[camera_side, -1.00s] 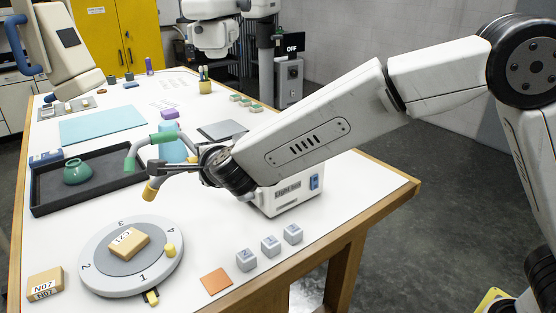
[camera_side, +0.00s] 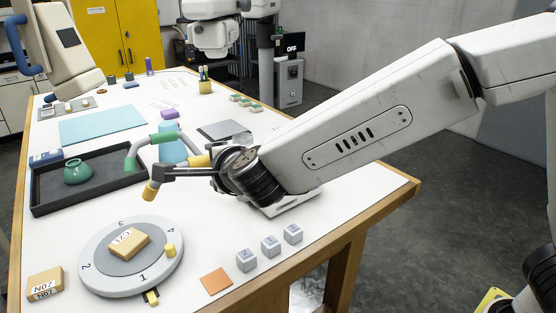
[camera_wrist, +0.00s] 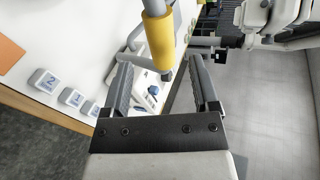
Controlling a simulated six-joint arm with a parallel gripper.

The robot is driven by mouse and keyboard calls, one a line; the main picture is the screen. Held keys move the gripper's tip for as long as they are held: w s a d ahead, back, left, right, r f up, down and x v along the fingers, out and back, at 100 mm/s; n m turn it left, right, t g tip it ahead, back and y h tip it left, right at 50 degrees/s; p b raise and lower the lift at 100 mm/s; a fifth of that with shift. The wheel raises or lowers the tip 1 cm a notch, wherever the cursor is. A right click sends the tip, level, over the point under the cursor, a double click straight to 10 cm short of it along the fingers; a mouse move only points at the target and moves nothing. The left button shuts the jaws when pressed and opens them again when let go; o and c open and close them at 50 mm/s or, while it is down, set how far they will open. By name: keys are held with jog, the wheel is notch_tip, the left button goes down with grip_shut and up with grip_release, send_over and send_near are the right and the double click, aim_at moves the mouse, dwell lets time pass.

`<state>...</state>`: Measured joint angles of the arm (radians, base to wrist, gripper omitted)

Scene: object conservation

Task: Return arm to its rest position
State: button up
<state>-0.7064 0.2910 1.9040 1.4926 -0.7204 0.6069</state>
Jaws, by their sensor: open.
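My gripper (camera_side: 160,171) is at the end of my white arm, low over the middle of the table in the side view. Its dark fingers point left, close to a bent tube frame (camera_side: 130,160) with green and yellow bands. In the wrist view my gripper (camera_wrist: 160,66) shows two fingers standing wide apart. A yellow-banded tube (camera_wrist: 159,38) shows between them; I cannot tell whether it touches a finger. Nothing is seen clamped in the jaws.
A round numbered turntable (camera_side: 98,270) carries a tan block (camera_side: 128,243). Small numbered cubes (camera_side: 270,246) and an orange square (camera_side: 216,281) lie near the front edge. My arm mostly covers a white box.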

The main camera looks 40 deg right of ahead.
jog(key=d+f+n+g+y, duration=0.25)
jog(key=d+f+n, duration=0.25)
jog(key=d+n, duration=0.55)
jog(key=s+d+f+n+g, duration=0.4)
jog(key=s+d+f+n, duration=0.1)
jog(key=s, duration=0.4)
jog(key=s+d+f+n+g+h, duration=0.1)
jog(key=s+d+f+n+g, duration=0.3)
jog(key=s+d+f, duration=0.3)
jog(key=s+d+n, duration=0.1)
jog(key=s+d, duration=0.2)
jog(key=shift+s+f, duration=0.25)
